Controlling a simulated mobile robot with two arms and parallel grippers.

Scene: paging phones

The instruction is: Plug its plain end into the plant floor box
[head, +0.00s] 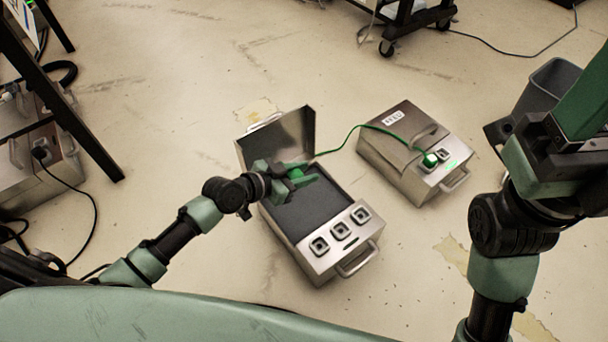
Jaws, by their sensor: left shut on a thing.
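A green cable (349,135) runs from a green plug (431,160) seated in the closed metal box (392,172) on the right to my left gripper (305,181). My left gripper is shut on the cable's other end (296,174), mostly hidden by the fingers, above the dark bed of the open metal box (312,274). Three square sockets (341,231) sit on that box's front panel and look empty. The closed box has a white label too small to read surely, so I cannot tell which is the plant floor box.
The open box's lid (284,138) stands up behind my left gripper. A grey bin (549,92) is at the right, partly behind my right arm. A dark-framed rack (68,112) stands at left, a wheeled cart (405,22) at the top. Floor between is clear.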

